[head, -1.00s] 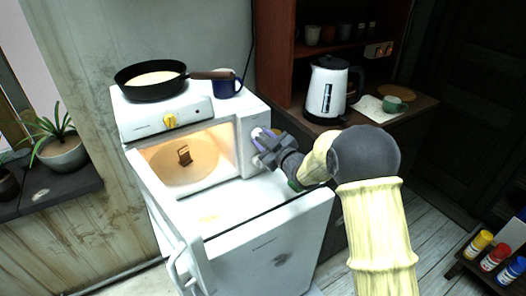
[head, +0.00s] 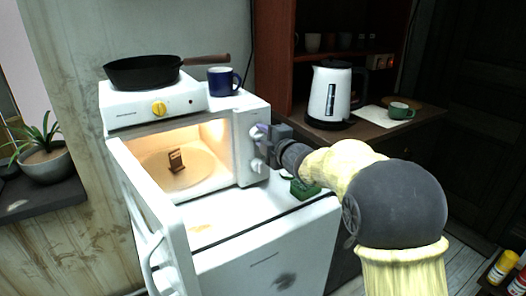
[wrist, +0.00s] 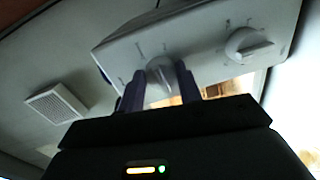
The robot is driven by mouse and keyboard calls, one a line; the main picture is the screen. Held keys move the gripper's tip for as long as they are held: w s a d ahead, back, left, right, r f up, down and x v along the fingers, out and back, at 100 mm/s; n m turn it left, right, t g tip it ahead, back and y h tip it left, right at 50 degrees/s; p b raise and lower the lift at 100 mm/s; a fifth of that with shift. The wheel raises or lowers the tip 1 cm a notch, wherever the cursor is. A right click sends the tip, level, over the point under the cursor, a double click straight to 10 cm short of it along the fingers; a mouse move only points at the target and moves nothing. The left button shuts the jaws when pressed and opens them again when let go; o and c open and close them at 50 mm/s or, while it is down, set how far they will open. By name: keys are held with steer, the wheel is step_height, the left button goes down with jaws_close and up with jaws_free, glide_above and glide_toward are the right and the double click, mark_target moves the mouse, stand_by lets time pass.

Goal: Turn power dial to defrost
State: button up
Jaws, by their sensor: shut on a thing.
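The white microwave (head: 246,150) has two dials on its right-hand panel. My gripper (head: 264,136) is at the upper dial, and its dark purple fingers largely cover that dial. The lower dial (head: 257,165) is free below it. In the wrist view, my gripper (wrist: 162,88) has one finger on each side of the upper dial (wrist: 160,76) and is shut on it. The lower dial shows apart from the fingers (wrist: 247,45). The markings around both dials are too blurred to read, so I cannot tell the setting.
The microwave door (head: 150,215) hangs open; a small brown item (head: 176,161) is inside. A hotplate (head: 150,108) with a pan (head: 143,72) and a blue mug (head: 222,79) stand on top. A green item (head: 303,188) lies under my arm. A kettle (head: 330,95) stands right.

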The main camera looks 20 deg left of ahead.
steer(key=n+b, duration=0.1)
steer(key=b, duration=0.1)
steer(key=n+b, duration=0.2)
steer(key=shift+a+f, duration=0.1)
steer(key=shift+f, duration=0.15)
steer(key=shift+r+n+b, duration=0.15)
steer(key=shift+n+b, duration=0.55)
steer(key=shift+n, duration=0.1)
steer(key=o, duration=1)
steer(key=shift+r, duration=0.1)
steer(key=shift+s, duration=0.1)
steer(key=v, duration=1.7)
steer(key=shift+s, duration=0.25)
